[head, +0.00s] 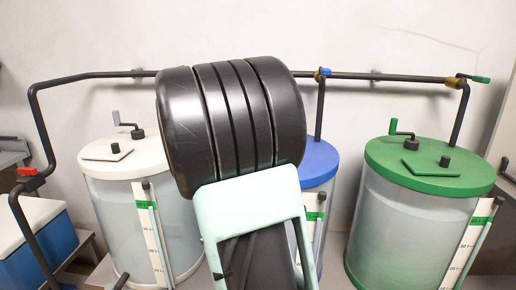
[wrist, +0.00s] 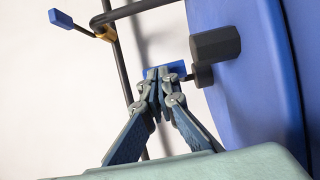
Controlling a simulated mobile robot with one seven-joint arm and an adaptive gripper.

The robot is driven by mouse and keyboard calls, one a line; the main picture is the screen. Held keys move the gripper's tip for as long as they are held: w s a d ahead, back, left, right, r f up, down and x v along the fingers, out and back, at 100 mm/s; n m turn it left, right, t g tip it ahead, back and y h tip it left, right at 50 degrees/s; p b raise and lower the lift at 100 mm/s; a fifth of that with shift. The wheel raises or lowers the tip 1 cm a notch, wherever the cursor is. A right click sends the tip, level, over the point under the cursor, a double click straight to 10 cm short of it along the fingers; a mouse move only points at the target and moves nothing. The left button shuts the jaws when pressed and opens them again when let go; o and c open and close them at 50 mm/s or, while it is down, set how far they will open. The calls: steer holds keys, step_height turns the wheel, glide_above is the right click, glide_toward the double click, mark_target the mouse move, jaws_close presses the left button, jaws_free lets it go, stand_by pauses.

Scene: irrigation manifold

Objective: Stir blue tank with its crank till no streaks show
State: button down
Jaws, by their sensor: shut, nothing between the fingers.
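The blue tank (head: 322,160) stands in the middle of the head view, mostly hidden behind my arm. Its crank is hidden there. In the wrist view the blue tank lid (wrist: 262,75) fills the right side, with a dark knob (wrist: 215,43) on it. The crank's blue handle (wrist: 178,68) shows just behind my fingertips. My gripper (wrist: 160,73) is shut and empty, its tips overlapping the handle in the picture; I cannot tell whether they touch it. Too little of the tank's wall shows to tell whether its contents have streaks.
A white-lidded tank (head: 125,160) stands left and a green-lidded tank (head: 430,165) right, each with a crank on top. A dark pipe (head: 400,78) runs along the wall behind. A blue valve lever (wrist: 60,20) sits on the pipework at upper left in the wrist view.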

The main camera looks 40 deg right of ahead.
steer(key=d+b, duration=0.1)
steer(key=s+b, duration=0.1)
steer(key=b, duration=0.1)
steer(key=shift+s+d+f, duration=0.15)
steer(key=shift+d+f, duration=0.1)
steer(key=shift+d, duration=0.15)
steer(key=shift+s+d+r+b, duration=0.15)
steer(key=shift+d+b, duration=0.2)
steer(key=shift+b, duration=0.2)
steer(key=shift+s+d+r+b, duration=0.15)
steer(key=shift+d+b, duration=0.15)
steer(key=shift+b, duration=0.25)
